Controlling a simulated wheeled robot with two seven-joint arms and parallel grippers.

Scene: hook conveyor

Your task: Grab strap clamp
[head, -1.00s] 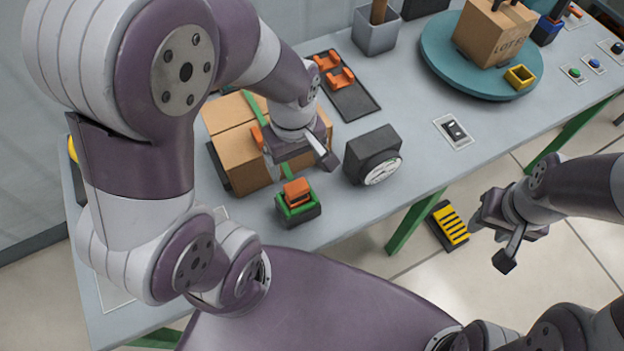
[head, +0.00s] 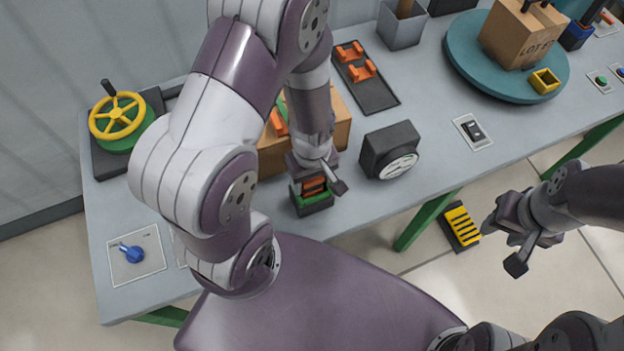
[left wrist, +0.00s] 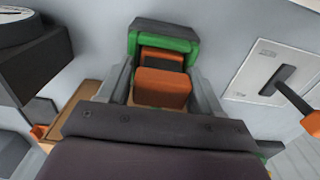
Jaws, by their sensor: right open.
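An orange clamp block (head: 314,187) sits in a small green and black holder (head: 312,205) near the table's front edge. My left gripper (head: 318,177) is down over it from above. In the left wrist view, the orange block (left wrist: 161,88) lies between the two grey fingers (left wrist: 162,85), with the green and black holder (left wrist: 160,35) beyond. Whether the fingers press on the block cannot be told. Another orange clamp (head: 279,121) sits by the green strap on a carton (head: 342,130), partly behind my arm. My right gripper (head: 507,247) is open and empty, off the table's front edge.
A black gauge (head: 390,150) stands right of the holder. A dark tray (head: 378,98) with orange clamps lies behind. A teal turntable (head: 470,65) bears a box. A yellow handwheel (head: 117,115) and blue knob (head: 131,253) are at left. A lever panel (left wrist: 275,75) shows beside the gripper.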

